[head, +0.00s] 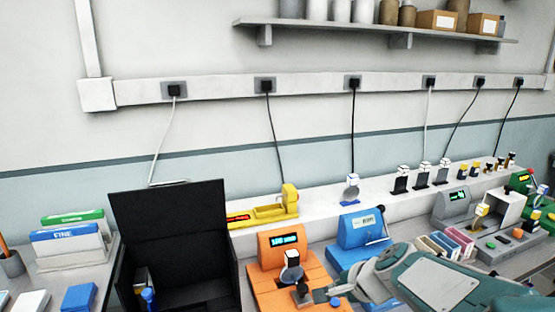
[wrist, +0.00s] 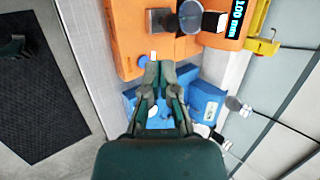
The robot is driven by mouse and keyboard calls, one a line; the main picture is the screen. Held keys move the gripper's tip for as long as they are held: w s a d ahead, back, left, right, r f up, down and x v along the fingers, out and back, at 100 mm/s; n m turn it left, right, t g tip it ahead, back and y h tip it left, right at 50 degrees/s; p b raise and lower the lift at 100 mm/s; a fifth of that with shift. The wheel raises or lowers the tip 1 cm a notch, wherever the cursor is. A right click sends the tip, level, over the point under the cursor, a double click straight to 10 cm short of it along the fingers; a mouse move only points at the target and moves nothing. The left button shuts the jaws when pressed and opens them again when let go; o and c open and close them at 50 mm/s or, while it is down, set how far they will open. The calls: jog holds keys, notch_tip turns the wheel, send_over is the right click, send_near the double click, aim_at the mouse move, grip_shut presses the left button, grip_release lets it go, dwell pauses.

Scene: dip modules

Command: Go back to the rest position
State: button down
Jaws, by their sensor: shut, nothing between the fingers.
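My gripper (wrist: 160,72) is shut and empty. In the head view my gripper (head: 340,287) comes in from the lower right, its tips pointing left. The fingers lie near the right edge of an orange device (head: 285,255) with a lit display, and in front of a blue device (head: 361,229). In the wrist view the fingertips are near the orange base (wrist: 128,52), and the blue device (wrist: 207,100) is partly hidden behind the fingers. I cannot tell how high the fingers are above the bench.
A tall black open box (head: 170,235) stands left of the orange device. A yellow device (head: 290,200) and several small items line the white ledge (head: 330,205) behind. A grey device (head: 452,207) and coloured boxes (head: 445,246) stand to the right. Black and white cables hang from wall sockets.

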jog(key=s+d+r+n+h, duration=0.1)
jog(key=s+n+h, duration=0.1)
jog(key=s+n, duration=0.4)
jog(key=s+d+r+n+g+h, duration=0.1)
jog(key=s+d+r+n+h, duration=0.1)
jog(key=s+n, duration=0.5)
jog(key=s, duration=0.5)
jog(key=shift+s+d+h, duration=0.15)
jog(key=shift+s+h, duration=0.05)
jog(key=shift+h, duration=0.2)
jog(key=shift+w, duration=0.1)
dwell(0.6)
